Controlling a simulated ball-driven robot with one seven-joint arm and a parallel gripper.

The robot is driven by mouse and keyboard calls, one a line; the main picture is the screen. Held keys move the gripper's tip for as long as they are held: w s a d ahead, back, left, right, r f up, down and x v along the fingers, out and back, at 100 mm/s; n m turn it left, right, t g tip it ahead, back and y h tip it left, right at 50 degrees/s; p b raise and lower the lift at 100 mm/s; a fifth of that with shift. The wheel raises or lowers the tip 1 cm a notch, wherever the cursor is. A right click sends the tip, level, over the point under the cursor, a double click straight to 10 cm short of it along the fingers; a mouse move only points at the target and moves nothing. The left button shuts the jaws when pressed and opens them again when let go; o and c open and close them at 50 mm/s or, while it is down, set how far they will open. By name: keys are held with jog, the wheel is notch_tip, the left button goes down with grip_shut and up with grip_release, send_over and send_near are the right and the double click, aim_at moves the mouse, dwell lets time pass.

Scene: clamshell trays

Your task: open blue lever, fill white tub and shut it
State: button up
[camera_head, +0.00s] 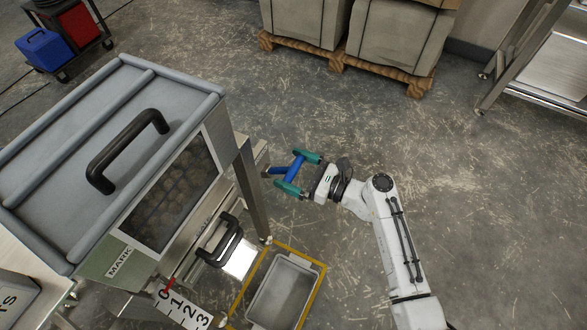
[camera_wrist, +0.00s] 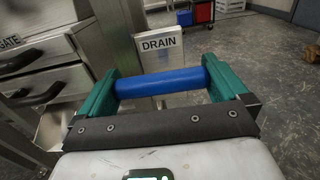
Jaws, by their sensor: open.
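The blue lever (camera_head: 295,166) sticks out from the right side of the machine. In the wrist view its blue bar (camera_wrist: 160,81) lies crosswise between my teal fingers, in front of a plate marked DRAIN (camera_wrist: 160,46). My gripper (camera_head: 298,172) is open around the lever, one finger near each end of the bar; I cannot tell whether they touch it. The pale tub (camera_head: 257,318) sits low beside the machine, inside a yellow frame. It looks open and empty, with its lower edge cut off by the picture.
The machine's hopper (camera_head: 75,150) has a black lid handle (camera_head: 122,147) and a window onto brown round pieces. A second black handle (camera_head: 222,243), near a GATE label in the wrist view (camera_wrist: 10,41), sits below the window. A 0-1-2-3 scale (camera_head: 182,308) is beside it.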

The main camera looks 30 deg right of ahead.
jog(key=shift+w+a, duration=0.1)
jog(key=shift+c, duration=0.4)
jog(key=c, duration=1.1)
